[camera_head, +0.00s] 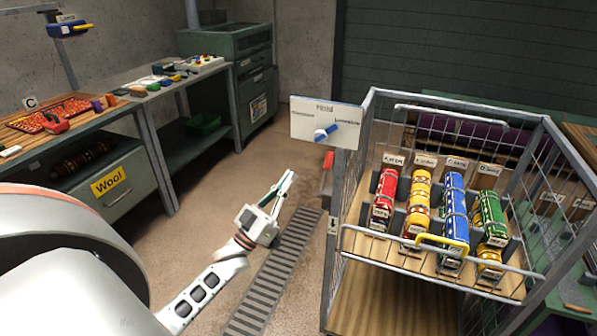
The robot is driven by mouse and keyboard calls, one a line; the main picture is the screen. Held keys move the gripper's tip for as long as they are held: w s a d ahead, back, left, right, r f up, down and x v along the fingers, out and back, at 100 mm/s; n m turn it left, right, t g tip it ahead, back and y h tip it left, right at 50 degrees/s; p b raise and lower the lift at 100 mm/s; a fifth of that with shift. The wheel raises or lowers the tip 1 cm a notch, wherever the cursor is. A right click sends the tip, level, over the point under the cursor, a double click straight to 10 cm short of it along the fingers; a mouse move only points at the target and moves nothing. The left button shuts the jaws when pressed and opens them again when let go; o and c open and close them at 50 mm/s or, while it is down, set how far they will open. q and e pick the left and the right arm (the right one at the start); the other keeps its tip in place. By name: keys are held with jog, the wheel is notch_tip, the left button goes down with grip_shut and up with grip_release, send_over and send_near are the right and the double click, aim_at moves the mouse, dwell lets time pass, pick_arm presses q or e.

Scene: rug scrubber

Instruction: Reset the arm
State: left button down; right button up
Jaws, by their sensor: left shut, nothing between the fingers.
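My left arm (195,300) reaches in from the lower left. Its gripper (290,176) is shut and empty, with its fingers slanting up and to the right. It appears in front of the floor and a dark floor grate (266,290), left of the wire cart, and touches nothing that I can see. My right gripper is not in view.
A wire cart (372,160) at the right holds several coloured rolls in rows. A white sign board (312,122) with a blue knob stands at its left. Benches with tools (140,90) run along the left. Open floor (220,175) lies between.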

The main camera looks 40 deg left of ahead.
pick_arm(q)
jog(key=shift+s+f, duration=0.15)
jog(key=shift+s, duration=0.4)
jog(key=s+d+f+g+y, duration=0.1)
jog(key=d+f+g, duration=0.4)
jog(key=f, duration=0.5)
jog(key=s+d+f+m+g+y, duration=0.1)
jog(key=s+d+f+m+g, duration=0.2)
jog(key=s+d+f+g, duration=0.6)
jog(key=s+d+f, duration=0.7)
jog(key=s+f, duration=0.3)
jog(key=f, duration=0.2)
jog(key=shift+d, duration=0.25)
jog(key=shift+s, duration=0.1)
